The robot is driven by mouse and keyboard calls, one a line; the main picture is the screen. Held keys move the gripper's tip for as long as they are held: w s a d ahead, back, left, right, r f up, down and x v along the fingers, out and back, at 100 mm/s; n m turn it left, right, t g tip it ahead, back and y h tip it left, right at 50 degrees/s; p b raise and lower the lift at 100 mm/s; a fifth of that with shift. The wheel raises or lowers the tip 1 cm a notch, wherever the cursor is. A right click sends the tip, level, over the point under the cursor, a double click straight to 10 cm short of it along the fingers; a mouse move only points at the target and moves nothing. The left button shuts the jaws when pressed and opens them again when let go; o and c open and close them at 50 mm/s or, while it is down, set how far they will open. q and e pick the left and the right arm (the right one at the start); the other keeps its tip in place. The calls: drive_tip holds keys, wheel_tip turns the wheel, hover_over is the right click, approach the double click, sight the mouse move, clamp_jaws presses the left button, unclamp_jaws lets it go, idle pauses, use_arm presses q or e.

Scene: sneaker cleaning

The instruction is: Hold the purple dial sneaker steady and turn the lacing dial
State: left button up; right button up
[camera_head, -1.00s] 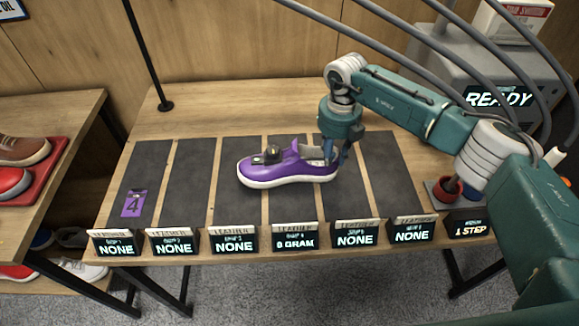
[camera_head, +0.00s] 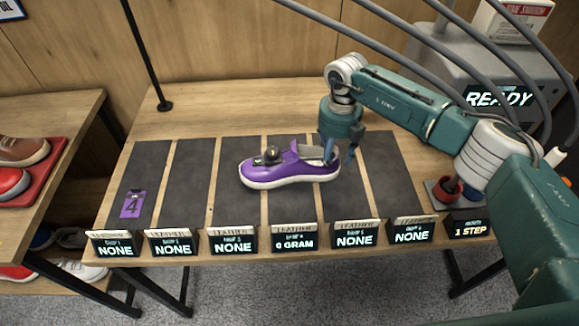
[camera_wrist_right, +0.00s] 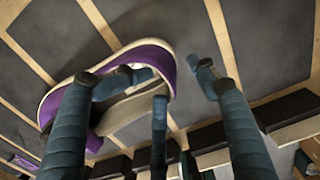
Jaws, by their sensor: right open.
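The purple sneaker (camera_head: 300,172) with a white sole lies on the dark mats, toe to the left in the head view. Its dark lacing dial (camera_head: 271,155) sits on top near the toe side. My right gripper (camera_head: 338,158) is open at the heel end, fingers pointing down around the shoe's opening. In the right wrist view the sneaker's purple collar and pale inside (camera_wrist_right: 128,108) show between the spread fingers of the right gripper (camera_wrist_right: 148,78). The dial cannot be made out there. My left gripper is not in view.
Several small display signs (camera_head: 294,241) line the table's front edge. A purple tag marked 4 (camera_head: 132,205) lies on the leftmost mat. A grey machine reading READY (camera_head: 480,75) stands at the back right. Mats left of the sneaker are mostly clear.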

sight(273, 151)
wheel_tip(273, 151, up, 11)
drive_tip(key=shift+a+r, duration=0.1)
drive_tip(key=shift+r, duration=0.25)
drive_tip(key=c, duration=0.4)
drive_tip(key=s+a+r+n+t, duration=0.1)
drive_tip(key=a, duration=0.3)
drive_tip(key=s+a+r+n+t+y, duration=0.1)
drive_tip(key=a+n, duration=0.1)
drive_tip(key=a, duration=0.2)
drive_tip(key=s+a+r+n+t+y, duration=0.1)
drive_tip(key=s+a+n, duration=0.1)
drive_tip(key=a, duration=0.3)
drive_tip(key=shift+r+t, duration=0.25)
drive_tip(key=shift+t, duration=0.15)
drive_tip(key=shift+c, duration=0.6)
drive_tip(key=shift+n, duration=0.3)
drive_tip(key=x, duration=1.2)
drive_tip(key=shift+a+r, duration=0.15)
drive_tip(key=shift+a, duration=0.2)
